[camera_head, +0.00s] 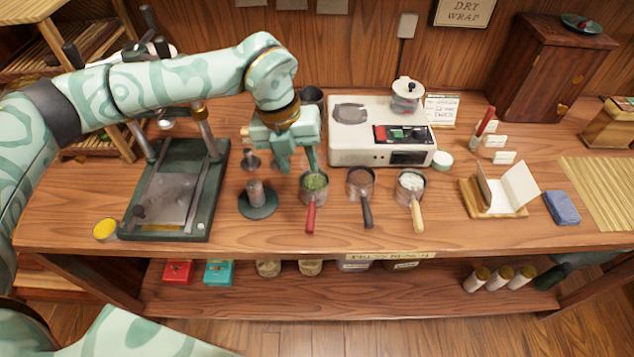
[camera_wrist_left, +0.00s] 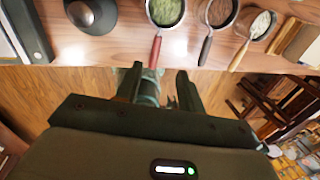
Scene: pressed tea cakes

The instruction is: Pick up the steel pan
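Three small round metal pans stand in a row on the bench. One holds green leaves and has a red handle (camera_head: 311,217). One holds brown matter and has a dark handle (camera_head: 367,214). One holds white matter and has a yellow handle (camera_head: 416,218). A flat grey metal dish (camera_head: 350,113) lies on the white machine (camera_head: 350,150). I cannot tell which of these is the steel pan. My left gripper (camera_head: 298,166) is open and empty, above and just behind the green-filled pan. The pans also show at the top of the left wrist view, where the red handle (camera_wrist_left: 155,52) points toward the fingers. My right gripper is out of view.
A dark press (camera_head: 215,205) and a round dark base with a metal post (camera_head: 258,205) stand to the left. A lidded glass jar (camera_head: 407,95) sits on the machine. A paper stand (camera_head: 470,197) and a blue cloth (camera_head: 562,208) lie to the right. The bench front is mostly clear.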

